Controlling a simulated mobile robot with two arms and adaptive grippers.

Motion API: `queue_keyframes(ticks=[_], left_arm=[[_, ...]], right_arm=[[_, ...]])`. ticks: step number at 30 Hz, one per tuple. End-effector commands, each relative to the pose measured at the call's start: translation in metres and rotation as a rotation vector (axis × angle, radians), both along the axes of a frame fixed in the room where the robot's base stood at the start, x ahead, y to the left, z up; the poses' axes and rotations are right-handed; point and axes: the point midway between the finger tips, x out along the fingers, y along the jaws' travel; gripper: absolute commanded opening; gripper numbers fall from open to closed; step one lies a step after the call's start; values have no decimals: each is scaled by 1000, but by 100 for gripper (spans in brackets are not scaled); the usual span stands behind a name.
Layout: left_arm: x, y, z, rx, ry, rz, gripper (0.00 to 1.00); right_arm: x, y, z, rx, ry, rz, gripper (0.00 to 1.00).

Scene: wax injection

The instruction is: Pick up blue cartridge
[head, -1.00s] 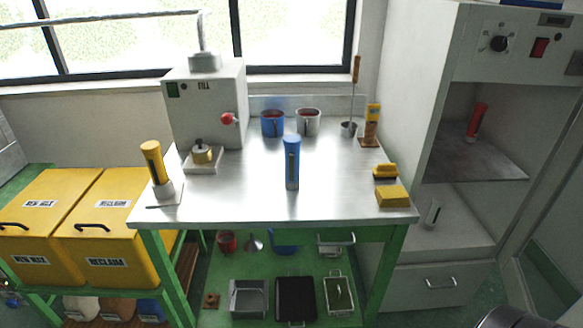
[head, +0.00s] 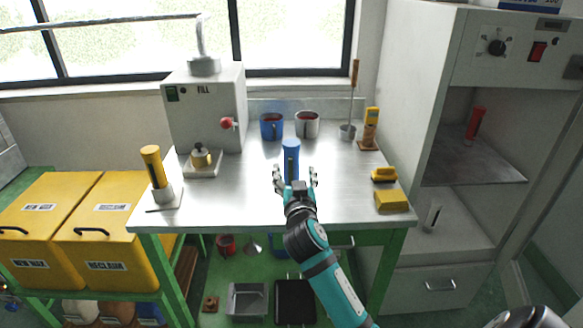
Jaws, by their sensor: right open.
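The blue cartridge (head: 291,152) stands upright on the steel table (head: 235,195) in the head view. Its lower part is hidden behind my right gripper. My right gripper (head: 295,176) is open, its two fingers pointing away from me, one to each side of the cartridge's lower part in the picture. I cannot tell whether the fingers are around it or just in front of it. My left gripper is not in view.
A yellow cartridge (head: 152,165) stands in a holder at the table's left. The fill machine (head: 205,110), a blue mug (head: 271,126) and a grey mug (head: 307,124) are behind. Yellow blocks (head: 391,200) lie at right. A red cartridge (head: 474,122) is in the cabinet.

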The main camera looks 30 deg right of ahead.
Motion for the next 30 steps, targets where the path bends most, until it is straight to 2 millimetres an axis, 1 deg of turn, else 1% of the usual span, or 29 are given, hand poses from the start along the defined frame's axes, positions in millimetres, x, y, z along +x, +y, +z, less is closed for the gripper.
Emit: queue_keyframes(ticks=[1, 3, 7, 14, 21, 24, 30], left_arm=[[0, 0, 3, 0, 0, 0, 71], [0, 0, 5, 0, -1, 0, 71], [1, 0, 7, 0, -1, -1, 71], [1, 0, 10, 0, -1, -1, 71], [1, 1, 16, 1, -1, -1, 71], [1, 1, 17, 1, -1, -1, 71], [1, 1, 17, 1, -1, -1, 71]], right_arm=[[10, -6, 3, -4, 0, -1, 68], [23, -13, 2, -3, 1, 0, 68], [40, -22, 1, -2, 1, 0, 68], [53, -29, -1, -2, 3, 0, 68], [82, -47, -4, -3, 3, 0, 68], [90, -51, -5, -1, 4, 0, 68], [93, -52, -6, 0, 2, 2, 68]])
